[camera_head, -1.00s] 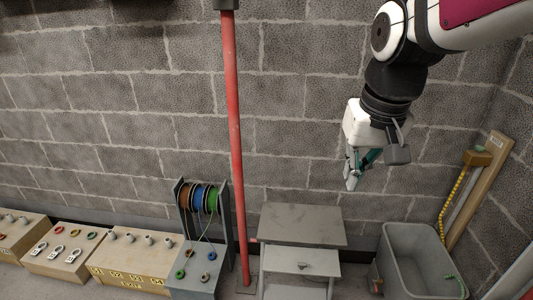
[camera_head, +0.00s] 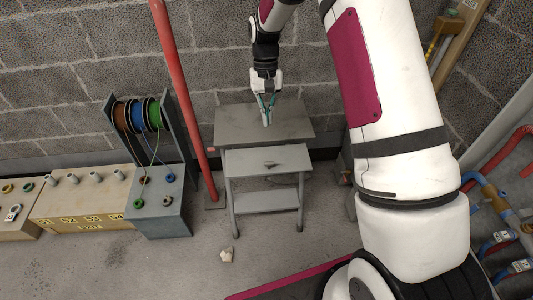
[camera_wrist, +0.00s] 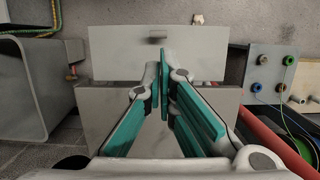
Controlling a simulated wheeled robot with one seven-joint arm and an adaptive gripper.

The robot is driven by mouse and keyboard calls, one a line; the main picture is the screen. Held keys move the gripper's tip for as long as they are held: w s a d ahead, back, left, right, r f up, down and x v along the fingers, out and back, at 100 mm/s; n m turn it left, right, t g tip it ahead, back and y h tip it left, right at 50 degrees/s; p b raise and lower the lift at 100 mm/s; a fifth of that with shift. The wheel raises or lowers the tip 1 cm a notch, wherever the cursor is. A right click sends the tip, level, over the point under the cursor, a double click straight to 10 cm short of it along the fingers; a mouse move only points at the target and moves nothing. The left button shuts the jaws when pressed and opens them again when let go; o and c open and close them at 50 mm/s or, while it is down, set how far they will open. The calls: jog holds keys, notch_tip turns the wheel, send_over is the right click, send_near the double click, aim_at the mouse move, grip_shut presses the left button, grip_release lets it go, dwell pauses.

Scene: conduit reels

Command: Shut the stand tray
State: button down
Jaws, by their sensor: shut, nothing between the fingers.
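The grey stand (camera_head: 235,125) stands against the block wall, with a flat top, legs and a lower shelf. Its tray (camera_head: 245,161), a lighter grey panel with a small dark handle (camera_head: 271,164), sticks out from under the top towards the camera. In the wrist view the tray (camera_wrist: 120,58) extends beyond the edge of the stand top (camera_wrist: 105,108). My gripper (camera_head: 267,120) points down over the stand top, behind the tray's handle. In the wrist view its teal-padded fingers (camera_wrist: 162,80) are together and empty. Whether the fingertips touch the top is unclear.
A red pole (camera_head: 181,90) rises just left of the stand. Further left are a cable reel rack (camera_head: 177,130) and a numbered wooden box (camera_head: 85,200). A grey bin (camera_wrist: 25,90) shows at the wrist view's left. A small pale lump (camera_head: 226,255) lies on otherwise clear floor.

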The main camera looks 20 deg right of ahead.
jog(key=b, duration=0.1)
send_over(268, 155)
jog(key=s+a, duration=0.2)
jog(key=s, duration=0.3)
jog(key=f, duration=1.3)
jog(key=shift+d+f, duration=0.25)
jog(key=shift+f, duration=0.15)
jog(key=shift+f+b, duration=0.15)
jog(key=shift+b, duration=0.15)
